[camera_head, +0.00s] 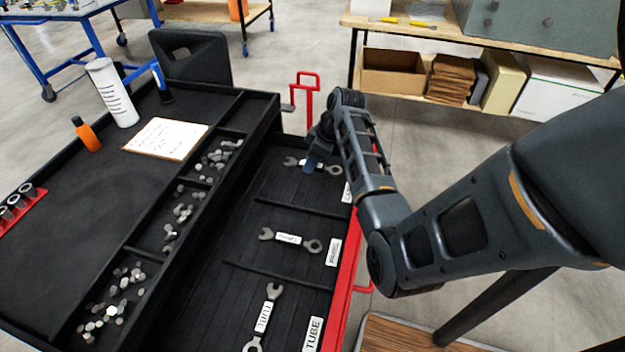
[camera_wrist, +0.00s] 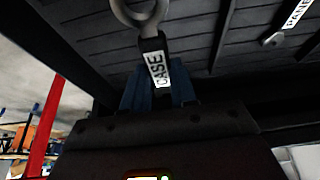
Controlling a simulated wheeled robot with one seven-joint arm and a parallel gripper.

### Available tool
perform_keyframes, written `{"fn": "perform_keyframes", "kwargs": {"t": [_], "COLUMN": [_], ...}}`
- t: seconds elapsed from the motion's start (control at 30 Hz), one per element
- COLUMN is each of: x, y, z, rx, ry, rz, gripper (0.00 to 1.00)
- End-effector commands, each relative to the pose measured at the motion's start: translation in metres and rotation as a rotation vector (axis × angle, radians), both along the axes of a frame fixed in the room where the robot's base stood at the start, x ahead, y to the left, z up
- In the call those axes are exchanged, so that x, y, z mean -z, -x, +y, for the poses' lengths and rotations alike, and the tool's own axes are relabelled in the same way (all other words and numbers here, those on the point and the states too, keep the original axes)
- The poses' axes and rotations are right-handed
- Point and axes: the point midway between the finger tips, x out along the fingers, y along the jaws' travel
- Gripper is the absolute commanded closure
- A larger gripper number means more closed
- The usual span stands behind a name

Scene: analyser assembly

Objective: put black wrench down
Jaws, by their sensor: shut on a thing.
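The black wrench (camera_wrist: 155,62) has a grey ring end, a black shank and a white CASE label in the wrist view. In the head view its grey ends (camera_head: 331,168) show at the back compartment of the open drawer (camera_head: 270,215), partly hidden by my gripper. My gripper (camera_head: 311,163) points down there and is shut on the wrench's shank; its blue fingers (camera_wrist: 160,92) flank the label in the wrist view. The wrench is at or just above the drawer floor; I cannot tell whether it touches.
A middle wrench (camera_head: 289,240) and a front wrench (camera_head: 265,318) lie in the other compartments, split by low dividers (camera_head: 290,207). Bins of bolts (camera_head: 180,212) are to the left.

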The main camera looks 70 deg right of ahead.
Motion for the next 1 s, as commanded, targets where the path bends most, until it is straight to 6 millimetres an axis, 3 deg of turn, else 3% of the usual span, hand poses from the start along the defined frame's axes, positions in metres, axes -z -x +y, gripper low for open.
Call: {"fn": "perform_keyframes", "kwargs": {"t": [0.1,0.5,0.97,1.0], "x": [0.019,0.064,0.074,0.075], "y": [0.000,0.000,0.000,0.000], "z": [0.000,-0.001,-0.001,-0.001], "rx": [0.001,0.002,0.002,0.002], "ry": [-0.001,-0.001,0.001,0.002], "rz": [0.001,0.001,0.000,0.001], "gripper": [1.00,1.00,1.00,0.72]}}
